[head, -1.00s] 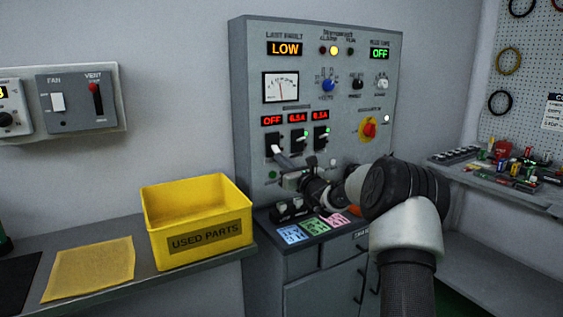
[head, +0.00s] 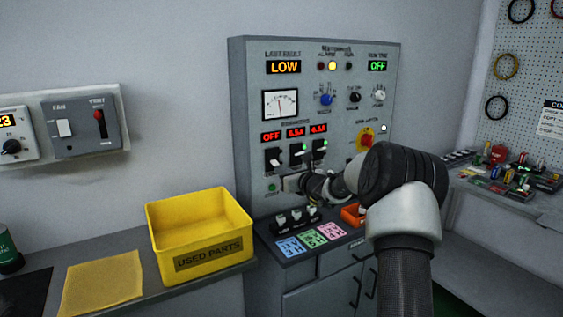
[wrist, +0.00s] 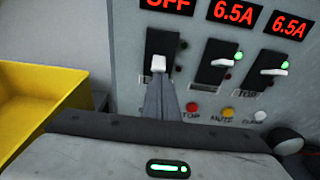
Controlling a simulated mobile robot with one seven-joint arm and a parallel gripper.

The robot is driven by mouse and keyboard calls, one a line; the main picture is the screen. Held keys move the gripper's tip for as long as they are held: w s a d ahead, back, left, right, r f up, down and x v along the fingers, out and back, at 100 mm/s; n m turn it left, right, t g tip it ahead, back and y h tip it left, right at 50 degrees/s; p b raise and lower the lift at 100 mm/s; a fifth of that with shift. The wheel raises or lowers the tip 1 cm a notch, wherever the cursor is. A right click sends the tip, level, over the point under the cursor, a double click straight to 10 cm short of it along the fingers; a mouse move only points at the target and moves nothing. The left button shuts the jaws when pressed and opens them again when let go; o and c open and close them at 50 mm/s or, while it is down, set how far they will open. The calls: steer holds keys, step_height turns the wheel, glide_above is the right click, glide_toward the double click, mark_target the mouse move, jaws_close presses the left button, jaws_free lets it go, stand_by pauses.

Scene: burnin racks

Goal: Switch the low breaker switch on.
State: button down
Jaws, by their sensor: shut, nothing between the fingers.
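The left breaker switch (head: 273,157) sits under a red display reading OFF (head: 271,137). In the wrist view its white lever (wrist: 158,63) is at the lower part of the black plate, and no bright lamp shows beside it. My gripper (wrist: 160,82) is shut and empty, with its dark fingertips just below this lever. I cannot tell whether they touch it. In the head view my gripper (head: 287,183) is low in front of the panel, below the switch row. The middle switch (wrist: 218,64) and right switch (wrist: 268,71) have bright green lamps and 6.5A displays.
A red rotary knob on a yellow plate (head: 366,139) is on the panel's right. A yellow used parts bin (head: 200,225) stands on the left bench. Coloured cards (head: 312,238) and an orange tray (head: 352,214) lie on the panel's ledge.

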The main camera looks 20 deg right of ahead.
step_height(320, 180, up, 2)
steer(key=g+p, duration=0.2)
steer(key=p, duration=0.2)
steer(key=shift+s+r+p, duration=0.15)
steer(key=shift+r+p, duration=0.05)
steer(key=shift+p, duration=0.2)
steer(key=shift+f+h, duration=0.3)
steer(key=shift+f, duration=0.2)
steer(key=shift+r+p, duration=0.4)
steer(key=shift+r, duration=0.45)
steer(key=b, duration=0.3)
glide_toward(278, 164)
steer(key=shift+s+d+r, duration=0.15)
steer(key=shift+s+r, duration=0.3)
steer(key=shift+s+d+r, duration=0.2)
steer(key=shift+s+r, duration=0.3)
